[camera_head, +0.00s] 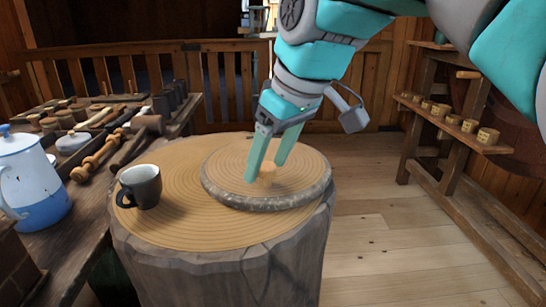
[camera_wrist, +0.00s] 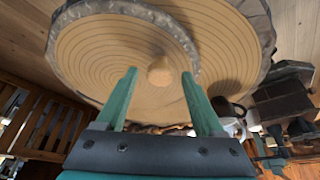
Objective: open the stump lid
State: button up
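The stump (camera_head: 215,270) stands in the middle of the head view, with a flat ringed top. A round wooden lid with a bark rim (camera_head: 225,180) lies on the right part of its top. A small wooden knob (camera_head: 267,176) sticks up from the lid's middle. My gripper (camera_head: 265,172) reaches down over the lid with its two teal fingers apart, near the knob. In the wrist view my gripper (camera_wrist: 160,77) is open, and the knob (camera_wrist: 160,71) shows between and slightly beyond the fingertips, with no finger touching it visibly. The lid (camera_wrist: 100,50) lies flat beneath.
A dark mug (camera_head: 141,186) stands on the stump top left of the lid. A workbench at the left holds a blue-and-white pot (camera_head: 30,180) and several turned wooden pieces. A shelf (camera_head: 455,125) with small spools stands at the right. The floor between is clear.

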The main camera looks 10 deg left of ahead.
grip_shut()
dwell(0.3)
dwell(0.9)
